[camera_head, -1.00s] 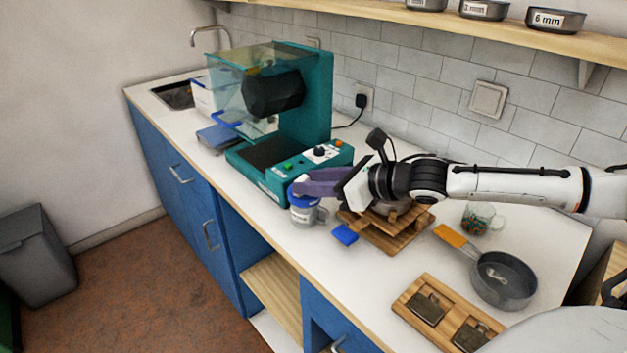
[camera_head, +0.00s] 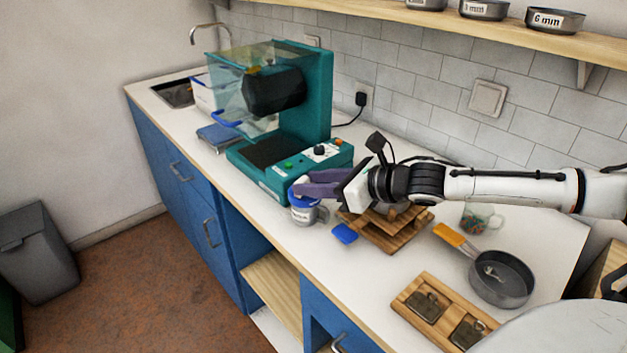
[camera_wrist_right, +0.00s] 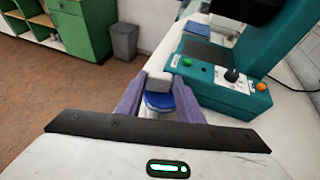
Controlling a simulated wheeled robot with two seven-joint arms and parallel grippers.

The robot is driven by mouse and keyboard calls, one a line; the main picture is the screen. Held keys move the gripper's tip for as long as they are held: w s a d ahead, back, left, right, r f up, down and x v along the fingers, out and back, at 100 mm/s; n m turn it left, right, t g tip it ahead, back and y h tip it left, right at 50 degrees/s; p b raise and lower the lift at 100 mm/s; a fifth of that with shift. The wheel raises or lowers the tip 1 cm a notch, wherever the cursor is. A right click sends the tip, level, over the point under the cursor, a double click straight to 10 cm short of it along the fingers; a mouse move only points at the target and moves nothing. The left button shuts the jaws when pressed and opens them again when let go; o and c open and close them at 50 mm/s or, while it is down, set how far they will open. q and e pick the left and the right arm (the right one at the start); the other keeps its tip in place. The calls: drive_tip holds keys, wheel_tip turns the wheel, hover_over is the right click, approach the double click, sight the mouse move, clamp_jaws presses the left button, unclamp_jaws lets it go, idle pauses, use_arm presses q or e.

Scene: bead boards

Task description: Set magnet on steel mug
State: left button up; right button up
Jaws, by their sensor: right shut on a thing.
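The steel mug (camera_head: 304,215) stands on the counter in front of the teal machine, with a label on its side and blue at its top. My right gripper (camera_head: 301,186) is directly over the mug, its purple fingers shut on a pale grey block, which appears to be the magnet (camera_wrist_right: 158,84). In the right wrist view the fingers of the gripper (camera_wrist_right: 158,92) flank the block, and the blue top (camera_wrist_right: 160,101) of the mug shows just below it. I cannot tell whether the block touches the mug. My left gripper is not in view.
The teal machine (camera_head: 318,100) stands close behind the mug. A blue block (camera_head: 344,233) and a wooden stand (camera_head: 385,237) are to its right. A pan (camera_head: 502,280), a glass mug (camera_head: 481,218) and a wooden board (camera_head: 412,306) lie farther right. The counter's front edge is near.

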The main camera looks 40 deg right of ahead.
idle(0.3)
drive_tip(key=o, duration=1.3)
